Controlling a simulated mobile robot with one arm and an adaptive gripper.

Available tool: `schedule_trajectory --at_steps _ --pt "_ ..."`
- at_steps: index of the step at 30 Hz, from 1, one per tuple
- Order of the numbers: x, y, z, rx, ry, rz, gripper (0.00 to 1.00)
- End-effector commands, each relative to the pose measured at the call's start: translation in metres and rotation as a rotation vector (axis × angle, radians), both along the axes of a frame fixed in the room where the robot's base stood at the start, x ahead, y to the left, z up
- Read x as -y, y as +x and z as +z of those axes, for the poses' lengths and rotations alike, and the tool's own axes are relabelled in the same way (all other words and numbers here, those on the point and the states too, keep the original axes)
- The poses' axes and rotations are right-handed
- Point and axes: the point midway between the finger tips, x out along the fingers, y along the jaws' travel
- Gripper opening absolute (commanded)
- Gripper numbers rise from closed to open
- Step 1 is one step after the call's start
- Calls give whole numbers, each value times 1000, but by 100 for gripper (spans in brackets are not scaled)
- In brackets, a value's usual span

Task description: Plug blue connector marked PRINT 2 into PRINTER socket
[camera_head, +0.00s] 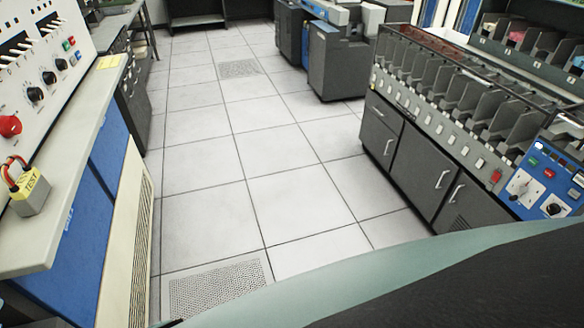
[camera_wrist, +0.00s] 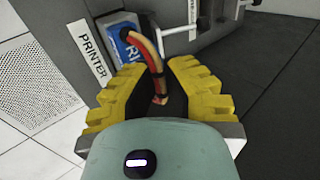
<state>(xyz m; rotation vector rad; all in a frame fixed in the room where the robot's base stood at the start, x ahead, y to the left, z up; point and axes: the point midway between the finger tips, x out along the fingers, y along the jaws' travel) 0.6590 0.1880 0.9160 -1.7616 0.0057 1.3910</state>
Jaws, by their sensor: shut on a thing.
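The blue connector (camera_wrist: 129,44) shows in the wrist view, its blue face with white letters partly covered by its own red and orange cable (camera_wrist: 157,62). The cable loops back between the yellow ridged fingers of my gripper (camera_wrist: 156,76). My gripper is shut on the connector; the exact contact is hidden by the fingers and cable. A white label reading PRINTER (camera_wrist: 92,51) is just left of the connector, on a grey panel. The socket opening is hidden, and I cannot tell whether the connector is in it. The head view does not show my gripper.
In the head view, a yellow TEST connector (camera_head: 30,192) sits on the left console ledge (camera_head: 75,155). A grey card sorter (camera_head: 410,155) with a blue control panel (camera_head: 545,185) stands right. Open tiled floor (camera_head: 245,150) lies between. A metal handle (camera_wrist: 180,30) is close to the connector.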

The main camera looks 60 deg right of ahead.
Motion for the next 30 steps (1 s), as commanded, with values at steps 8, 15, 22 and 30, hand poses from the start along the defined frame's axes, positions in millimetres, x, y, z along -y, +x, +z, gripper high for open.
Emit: schedule_trajectory --at_steps 8,15,22,30 --pt "-1 0 0 1 2 0 0" --pt "-1 0 -2 1 2 0 0" --pt "-1 1 -6 1 2 0 0" --pt "-1 1 -10 2 1 1 0"
